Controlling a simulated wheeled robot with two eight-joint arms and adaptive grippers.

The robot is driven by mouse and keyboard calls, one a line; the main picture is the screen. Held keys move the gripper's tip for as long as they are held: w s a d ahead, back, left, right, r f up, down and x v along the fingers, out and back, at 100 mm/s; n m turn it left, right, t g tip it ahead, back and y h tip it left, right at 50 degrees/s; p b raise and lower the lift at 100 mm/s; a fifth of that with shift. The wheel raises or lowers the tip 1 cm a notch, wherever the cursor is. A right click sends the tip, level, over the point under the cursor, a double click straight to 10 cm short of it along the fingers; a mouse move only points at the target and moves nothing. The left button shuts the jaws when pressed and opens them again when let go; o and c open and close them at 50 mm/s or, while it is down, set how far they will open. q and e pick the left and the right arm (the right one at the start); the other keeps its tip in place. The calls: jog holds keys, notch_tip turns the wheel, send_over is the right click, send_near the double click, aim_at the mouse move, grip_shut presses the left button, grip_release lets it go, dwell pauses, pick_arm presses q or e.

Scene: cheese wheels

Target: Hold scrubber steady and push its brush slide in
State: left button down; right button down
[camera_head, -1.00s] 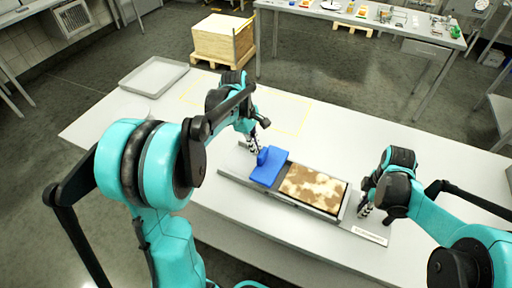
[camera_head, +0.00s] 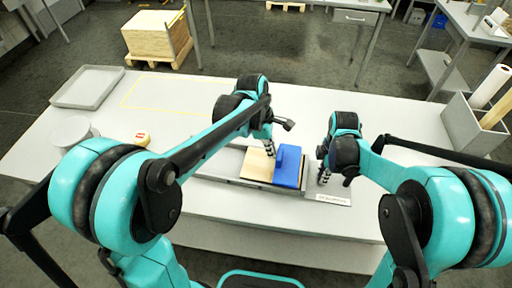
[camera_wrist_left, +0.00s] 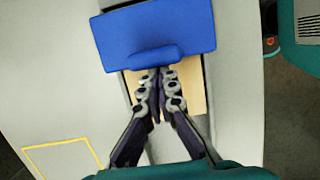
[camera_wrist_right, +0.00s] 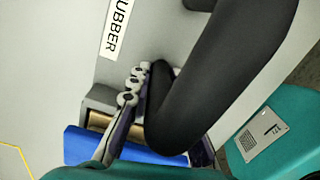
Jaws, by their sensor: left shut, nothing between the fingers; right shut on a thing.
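The scrubber (camera_head: 225,182) is a long grey tray on the table, holding a plain tan board (camera_head: 257,165). Its blue brush slide (camera_head: 288,165) sits over the tray's right part; it also shows in the left wrist view (camera_wrist_left: 150,30). My left gripper (camera_head: 270,150) is shut and empty, its tips at the ridge on the slide's near side in the left wrist view (camera_wrist_left: 157,75). My right gripper (camera_head: 323,172) is shut at the scrubber's right end, apparently on its end part. In the right wrist view (camera_wrist_right: 138,85) a dark link hides much of the grip.
A label (camera_head: 334,198) lies right of the scrubber. A small yellowish round thing (camera_head: 142,139) and a pale disc (camera_head: 72,131) lie to the left. A grey tray (camera_head: 88,86) is at the back left, a bin with rolls (camera_head: 468,128) at the right. The table's back middle is clear.

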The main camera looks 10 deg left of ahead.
pick_arm(q)
jog(key=shift+d, duration=0.55)
pick_arm(e)
jog(key=shift+a, duration=0.1)
pick_arm(q)
jog(key=shift+a, duration=0.1)
jog(key=shift+a, duration=0.3)
jog(key=a, duration=0.3)
jog(key=v, duration=1)
jog(key=shift+a, duration=0.2)
pick_arm(e)
jog(key=c, duration=0.7)
grip_release()
jog(key=shift+r, duration=0.1)
